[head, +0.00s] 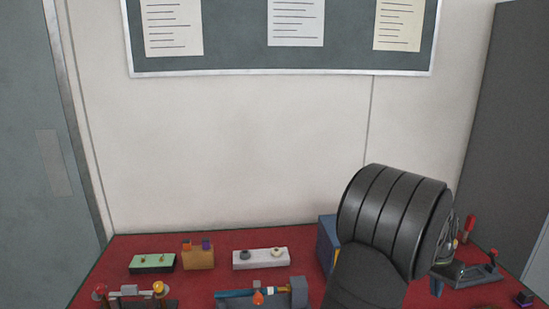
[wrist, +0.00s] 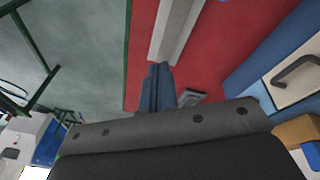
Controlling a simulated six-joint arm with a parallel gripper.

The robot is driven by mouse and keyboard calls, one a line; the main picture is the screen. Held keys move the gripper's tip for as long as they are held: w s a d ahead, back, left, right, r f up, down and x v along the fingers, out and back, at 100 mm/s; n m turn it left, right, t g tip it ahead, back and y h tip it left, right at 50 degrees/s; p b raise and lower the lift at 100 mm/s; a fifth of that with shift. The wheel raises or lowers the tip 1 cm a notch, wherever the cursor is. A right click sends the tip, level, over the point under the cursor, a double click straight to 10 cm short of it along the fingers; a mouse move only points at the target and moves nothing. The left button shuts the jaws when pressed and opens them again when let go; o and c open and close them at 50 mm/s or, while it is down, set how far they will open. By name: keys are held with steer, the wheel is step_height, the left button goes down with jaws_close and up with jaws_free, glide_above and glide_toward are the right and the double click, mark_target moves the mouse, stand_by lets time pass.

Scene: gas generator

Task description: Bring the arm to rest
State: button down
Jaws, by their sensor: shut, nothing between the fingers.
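My arm (head: 395,220) shows in the head view as a large dark ribbed joint at the right, raised in front of the red bench top. It hides most of my gripper there. In the wrist view my gripper (wrist: 158,72) points away over the red surface, its narrow fingers together with nothing visible held between them. A pale grey bar (wrist: 178,25) lies just beyond the fingertips; I cannot tell whether they touch it.
The red bench (head: 205,262) holds a green block (head: 152,262), an orange block (head: 198,257), a white block (head: 261,259) and a blue box (head: 327,243) partly behind my arm. A stand with a red part (head: 469,227) is at right. The wall behind is clear below the notice board (head: 235,35).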

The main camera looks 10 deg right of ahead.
steer(key=shift+a+r+n+y, duration=0.2)
steer(key=shift+r+n, duration=0.3)
steer(key=shift+n, duration=0.75)
steer(key=shift+a+r+n+y, duration=0.15)
steer(key=shift+r+n+y, duration=0.25)
steer(key=shift+n, duration=0.8)
steer(key=shift+a+r+n+y, duration=0.2)
steer(key=shift+r+n, duration=0.35)
steer(key=shift+n, duration=0.7)
steer(key=c, duration=1.9)
jaws_free()
steer(key=shift+c, duration=0.2)
steer(key=o, duration=1.5)
steer(key=w+a+n, duration=0.1)
steer(key=w+a+r+n, duration=0.1)
steer(key=a, duration=0.1)
steer(key=w+a+r+n, duration=0.1)
steer(key=a+n, duration=0.1)
steer(key=shift+w+r+y, duration=0.1)
steer(key=shift+w+y, duration=0.25)
steer(key=shift+y, duration=0.05)
steer(key=o, duration=0.3)
steer(key=shift+w+a+n, duration=0.1)
steer(key=shift+a+n, duration=0.05)
steer(key=shift+n, duration=0.15)
steer(key=shift+o, duration=0.7)
step_height(320, 180, down, 10)
steer(key=shift+r, duration=0.1)
